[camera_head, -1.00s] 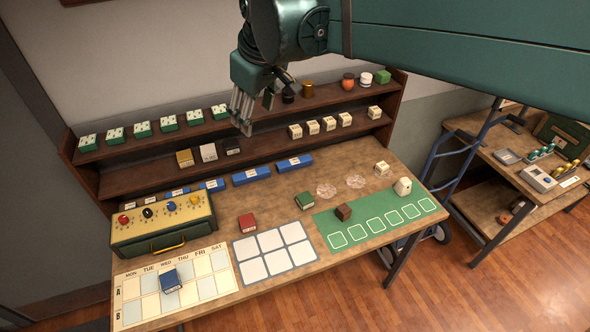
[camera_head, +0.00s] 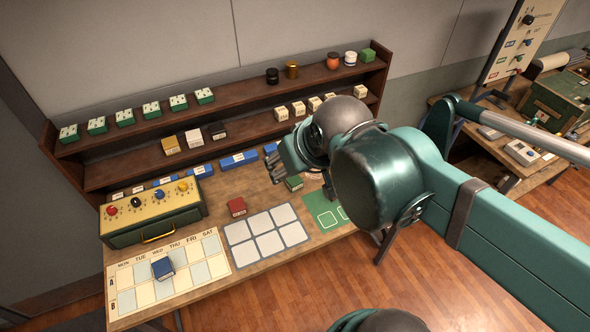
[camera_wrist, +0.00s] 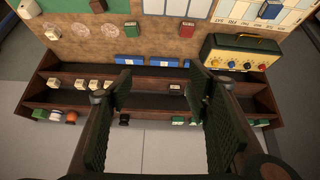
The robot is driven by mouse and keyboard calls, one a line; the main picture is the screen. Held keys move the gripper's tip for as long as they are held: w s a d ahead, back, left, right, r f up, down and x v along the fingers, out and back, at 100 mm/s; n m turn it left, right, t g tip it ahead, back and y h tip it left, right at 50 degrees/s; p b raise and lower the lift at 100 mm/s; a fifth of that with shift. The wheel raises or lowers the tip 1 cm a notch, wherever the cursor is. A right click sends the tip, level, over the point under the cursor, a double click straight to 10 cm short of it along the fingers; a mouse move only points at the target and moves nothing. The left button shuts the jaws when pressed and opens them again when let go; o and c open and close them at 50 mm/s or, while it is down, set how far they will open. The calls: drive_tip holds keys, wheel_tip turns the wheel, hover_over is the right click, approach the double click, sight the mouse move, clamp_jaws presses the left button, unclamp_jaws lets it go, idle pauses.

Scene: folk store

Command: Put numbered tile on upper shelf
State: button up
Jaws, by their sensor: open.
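Several small cream tiles with dark marks (camera_head: 298,108) stand in a row on the lower shelf; they also show in the wrist view (camera_wrist: 93,85). Another cream tile (camera_wrist: 52,33) lies on the table, hidden behind my arm in the head view. The marks are too small to read. The upper shelf (camera_head: 235,98) holds green-and-white tiles (camera_head: 151,109) at left and jars at right, with a bare stretch between. My gripper (camera_head: 275,168) is open and empty in front of the shelves; its spread fingers show in the wrist view (camera_wrist: 157,83).
Yellow, white and black boxes (camera_head: 194,138) stand on the lower shelf. Blue blocks (camera_head: 239,160) line the table's back. A knobbed yellow console (camera_head: 152,205), a red block (camera_head: 237,207), a green block (camera_head: 294,183) and a day chart (camera_head: 190,278) occupy the table.

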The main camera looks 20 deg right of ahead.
drive_tip(key=shift+s+d+f+m, duration=0.2)
drive_tip(key=shift+s+f+m, duration=0.1)
drive_tip(key=shift+s+f, duration=0.35)
drive_tip(key=shift+f, duration=0.1)
wheel_tip(320, 180, down, 32)
drive_tip(key=b, duration=3.2)
